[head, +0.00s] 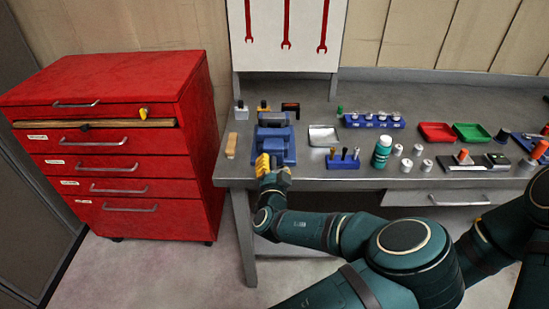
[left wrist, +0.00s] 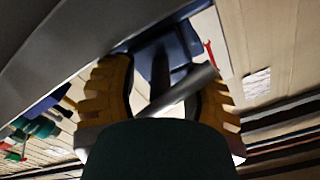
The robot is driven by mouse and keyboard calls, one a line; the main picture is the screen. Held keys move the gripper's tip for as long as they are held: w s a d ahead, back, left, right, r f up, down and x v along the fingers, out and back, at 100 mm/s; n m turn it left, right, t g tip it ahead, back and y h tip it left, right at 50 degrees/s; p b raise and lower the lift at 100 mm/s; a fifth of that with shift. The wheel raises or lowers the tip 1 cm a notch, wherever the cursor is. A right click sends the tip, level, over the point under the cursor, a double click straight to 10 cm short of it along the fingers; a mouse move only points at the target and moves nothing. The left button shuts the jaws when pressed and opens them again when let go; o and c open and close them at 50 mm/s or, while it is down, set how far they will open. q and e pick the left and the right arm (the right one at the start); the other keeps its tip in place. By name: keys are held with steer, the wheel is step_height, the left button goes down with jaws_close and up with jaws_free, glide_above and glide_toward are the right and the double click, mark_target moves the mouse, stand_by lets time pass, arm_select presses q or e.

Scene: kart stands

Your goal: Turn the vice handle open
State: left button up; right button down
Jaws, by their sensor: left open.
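The blue vice (head: 275,142) stands at the front left of the grey workbench. My left gripper (head: 267,165), with yellow fingers, is just in front of it, at the bench's front edge. In the left wrist view, the vice handle (left wrist: 184,89) is a grey bar lying diagonally across the gap between the open yellow fingers of the left gripper (left wrist: 165,92). A dark screw and the blue vice body (left wrist: 183,45) show behind the bar. I cannot tell whether a finger touches the bar. In the head view the handle is hidden by the gripper. My right gripper is out of view.
A red drawer cabinet (head: 125,145) stands left of the workbench (head: 310,172). A wooden block (head: 231,146) is left of the vice.

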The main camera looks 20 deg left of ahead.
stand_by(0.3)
arm_select(q)
jaws_close()
steer(key=shift+r+m, duration=0.1)
steer(key=shift+m, duration=1.7)
